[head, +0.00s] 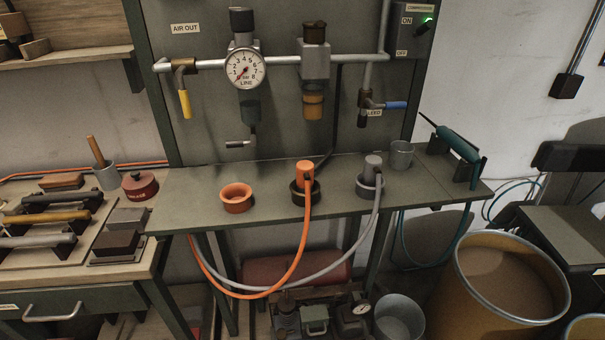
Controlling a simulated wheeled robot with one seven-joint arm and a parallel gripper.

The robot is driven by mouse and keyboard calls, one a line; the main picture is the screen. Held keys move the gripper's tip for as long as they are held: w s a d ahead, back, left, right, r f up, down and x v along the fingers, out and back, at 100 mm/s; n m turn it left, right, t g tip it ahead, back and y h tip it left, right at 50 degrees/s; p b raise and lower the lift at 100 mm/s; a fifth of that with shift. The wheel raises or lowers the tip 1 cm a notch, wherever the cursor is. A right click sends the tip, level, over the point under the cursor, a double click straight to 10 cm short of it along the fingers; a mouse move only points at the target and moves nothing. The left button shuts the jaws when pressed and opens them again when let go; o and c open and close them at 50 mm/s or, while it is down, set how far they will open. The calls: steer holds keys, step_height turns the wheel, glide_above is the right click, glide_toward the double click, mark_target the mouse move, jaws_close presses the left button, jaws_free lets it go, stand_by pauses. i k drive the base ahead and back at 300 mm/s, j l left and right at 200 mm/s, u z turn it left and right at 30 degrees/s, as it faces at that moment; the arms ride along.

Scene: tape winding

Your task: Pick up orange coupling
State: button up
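The orange coupling (305,172) stands upright in a dark round holder (297,193) on the grey-green bench shelf, near its middle. An orange hose (303,240) runs from the coupling over the front edge, hangs in a loop and goes up to the left under the shelf. A grey coupling (373,164) with a grey hose sits in a similar holder to the right. An empty orange ring-shaped holder (236,199) stands to the left. My gripper is not in view.
A pressure gauge (244,68) and pipes with a yellow-handled valve (184,100) and a blue-handled valve are on the panel behind. A grey cup (401,154) and a teal tool (457,143) stand at the right. The shelf's left front is clear.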

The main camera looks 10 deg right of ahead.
mark_target(304, 169)
steer(key=i+l, duration=0.25)
steer(key=l+u, duration=0.1)
steer(key=u, duration=0.25)
steer(key=i+l+u, duration=0.1)
steer(key=u, duration=0.25)
steer(key=l+u, duration=0.2)
steer(key=u, duration=0.75)
